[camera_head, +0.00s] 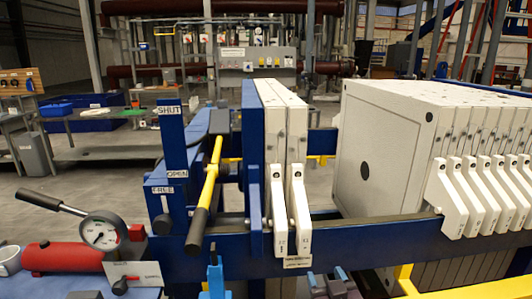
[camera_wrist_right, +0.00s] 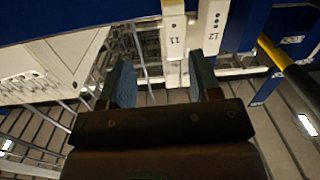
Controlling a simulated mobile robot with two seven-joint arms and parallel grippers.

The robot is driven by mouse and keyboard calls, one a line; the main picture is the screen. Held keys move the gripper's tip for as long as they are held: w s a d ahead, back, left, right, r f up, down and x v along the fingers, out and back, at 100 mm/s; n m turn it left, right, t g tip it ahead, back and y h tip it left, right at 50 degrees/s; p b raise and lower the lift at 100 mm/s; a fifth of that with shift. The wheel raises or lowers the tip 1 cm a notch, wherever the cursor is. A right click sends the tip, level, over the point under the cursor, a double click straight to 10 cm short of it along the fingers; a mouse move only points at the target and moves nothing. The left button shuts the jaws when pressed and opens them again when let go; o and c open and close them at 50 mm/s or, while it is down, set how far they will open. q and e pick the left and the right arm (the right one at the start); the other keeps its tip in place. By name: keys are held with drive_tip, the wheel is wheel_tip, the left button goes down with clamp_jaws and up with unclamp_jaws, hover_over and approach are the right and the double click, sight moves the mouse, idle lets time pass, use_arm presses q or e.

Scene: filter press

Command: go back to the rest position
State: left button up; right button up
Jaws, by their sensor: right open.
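My right gripper (camera_head: 328,284) is low in the middle of the head view, below and in front of the two white filter plates (camera_head: 297,140) near the blue plate. In the right wrist view my right gripper (camera_wrist_right: 161,78) has its two blue fingers wide apart with nothing held between them. The white handles marked 11 (camera_wrist_right: 174,38) and 12 (camera_wrist_right: 211,26) lie beyond the fingers. I cannot tell how far away they are.
A blue rail (camera_head: 370,240) crosses in front of the plates. A yellow-handled lever (camera_head: 205,195) stands left of them, and a pressure gauge (camera_head: 104,232) with a red cylinder (camera_head: 62,257) sits at lower left. The white plate stack (camera_head: 385,145) fills the right. A wide gap separates it from the two plates.

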drive_tip(key=s+d+f+g, duration=0.2)
drive_tip(key=s+d+f, duration=0.2)
drive_tip(key=s+f, duration=0.3)
drive_tip(key=s+d+f+g+h, duration=0.1)
drive_tip(key=s+d+f+g, duration=0.1)
drive_tip(key=s+d+f, duration=0.3)
drive_tip(key=s+d+f+m+g+h, duration=0.1)
drive_tip(key=s+d+f, duration=0.4)
drive_tip(key=s+f, duration=0.3)
drive_tip(key=s, duration=0.4)
drive_tip(key=shift+s+f+g, duration=0.15)
drive_tip(key=shift+f+g, duration=0.25)
